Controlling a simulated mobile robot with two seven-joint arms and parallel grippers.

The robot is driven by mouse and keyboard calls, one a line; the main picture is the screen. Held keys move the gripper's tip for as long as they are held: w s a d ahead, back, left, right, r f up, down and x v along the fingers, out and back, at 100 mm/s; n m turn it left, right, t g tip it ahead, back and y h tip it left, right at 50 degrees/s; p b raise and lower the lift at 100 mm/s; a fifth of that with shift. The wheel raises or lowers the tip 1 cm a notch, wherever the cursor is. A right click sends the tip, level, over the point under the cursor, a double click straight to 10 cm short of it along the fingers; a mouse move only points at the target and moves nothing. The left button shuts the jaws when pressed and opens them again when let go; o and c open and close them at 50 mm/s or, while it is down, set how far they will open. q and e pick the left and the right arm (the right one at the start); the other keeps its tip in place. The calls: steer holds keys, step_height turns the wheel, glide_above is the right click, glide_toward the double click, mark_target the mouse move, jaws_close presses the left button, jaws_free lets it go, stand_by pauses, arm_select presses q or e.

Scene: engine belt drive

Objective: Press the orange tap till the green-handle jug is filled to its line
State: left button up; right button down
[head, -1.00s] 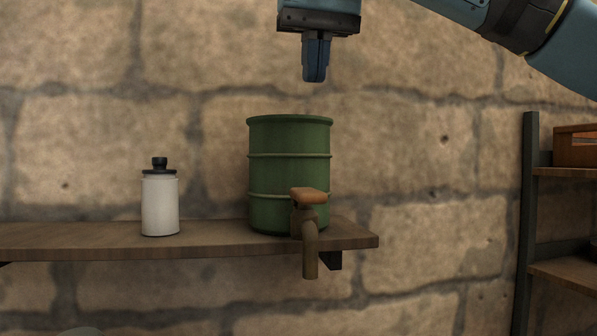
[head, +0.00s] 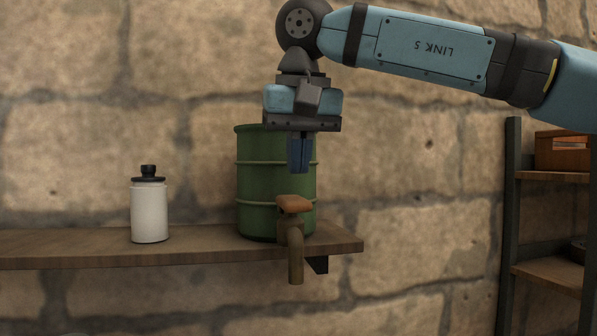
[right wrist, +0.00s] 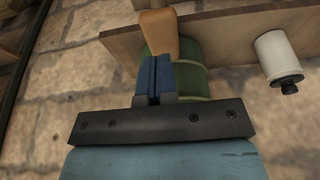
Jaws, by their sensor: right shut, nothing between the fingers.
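The orange tap handle (head: 293,203) sits on top of a brown spout (head: 295,262) at the front of a green ribbed drum (head: 262,190) on a wall shelf. My right gripper (head: 299,170) is shut and empty, pointing down a little above the orange handle, with a gap between them. In the right wrist view its closed fingers (right wrist: 154,60) lie just short of the orange handle (right wrist: 158,32). No green-handle jug shows in any view, and no flow from the spout shows. My left gripper is not in view.
The wooden shelf (head: 80,250) ends just right of the drum. A white bottle with a black cap (head: 150,212) stands on it to the left. A dark-framed rack (head: 511,215) stands at the right, holding a wooden crate (head: 563,152).

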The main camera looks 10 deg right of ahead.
mark_target(299, 200)
step_height(299, 200, down, 2)
steer(key=shift+s+f, duration=0.1)
steer(key=shift+f, duration=0.3)
steer(key=shift+f, duration=0.1)
steer(key=f+t+b, duration=0.1)
steer(key=b, duration=0.1)
steer(key=s+f+t+b, duration=0.1)
steer(key=b, duration=0.1)
steer(key=shift+f+t, duration=0.15)
steer(key=shift+t, duration=0.15)
steer(key=shift+t+b, duration=0.4)
steer(key=shift+b, duration=0.15)
steer(key=shift+s, duration=0.1)
stand_by(0.6)
